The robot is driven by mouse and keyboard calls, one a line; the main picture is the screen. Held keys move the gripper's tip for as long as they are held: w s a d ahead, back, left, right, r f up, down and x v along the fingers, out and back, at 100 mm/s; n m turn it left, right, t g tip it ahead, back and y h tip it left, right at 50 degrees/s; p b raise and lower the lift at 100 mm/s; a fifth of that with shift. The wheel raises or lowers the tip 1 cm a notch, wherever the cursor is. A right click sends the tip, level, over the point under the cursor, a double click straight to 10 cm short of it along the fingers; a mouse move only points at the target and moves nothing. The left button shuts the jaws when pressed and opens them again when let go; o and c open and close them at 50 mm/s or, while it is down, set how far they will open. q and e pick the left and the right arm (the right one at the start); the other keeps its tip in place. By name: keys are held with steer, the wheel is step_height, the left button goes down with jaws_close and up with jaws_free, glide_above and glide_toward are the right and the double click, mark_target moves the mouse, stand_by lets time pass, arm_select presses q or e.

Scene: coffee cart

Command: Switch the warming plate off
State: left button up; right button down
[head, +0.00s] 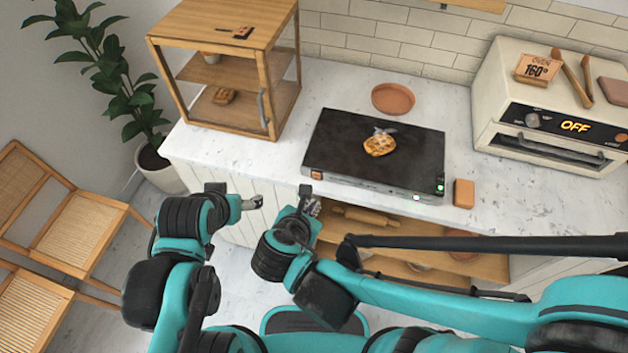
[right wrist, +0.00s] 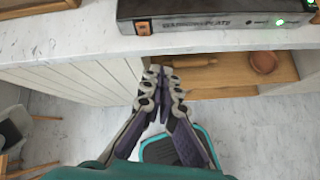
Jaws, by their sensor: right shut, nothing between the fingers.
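The warming plate (head: 340,145) is a flat black slab on the white counter with a waffle-like pastry (head: 379,143) on it. Its front panel carries an orange square switch (head: 317,174) at the left end, also in the right wrist view (right wrist: 144,27). Green lights (head: 440,188) glow at its right end; one shows in the right wrist view (right wrist: 280,21). My right gripper (head: 312,206) is shut and empty, in front of the counter edge, below and apart from the switch; its fingertips also show in the right wrist view (right wrist: 161,70). My left gripper (head: 256,201) is left of it, apart from everything; its jaws are too small to read.
A wooden cabinet (head: 278,95) stands left of the plate, a terracotta dish (head: 393,98) behind it, an orange block (head: 464,193) at its right. An oven (head: 500,85) reading OFF stands far right. An open shelf with a rolling pin (head: 365,216) lies below the counter.

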steer(key=a+n, duration=0.1)
steer(key=s+a+n+t, duration=0.1)
steer(key=n, duration=0.1)
steer(key=shift+a+r, duration=0.1)
steer(key=shift+a, duration=0.2)
steer(key=b, duration=0.4)
glide_toward(317, 178)
steer(key=x, duration=0.5)
steer(key=shift+s+f, duration=0.2)
steer(key=shift+f, duration=0.15)
steer(key=shift+w+d+r, duration=0.15)
steer(key=shift+w, duration=0.35)
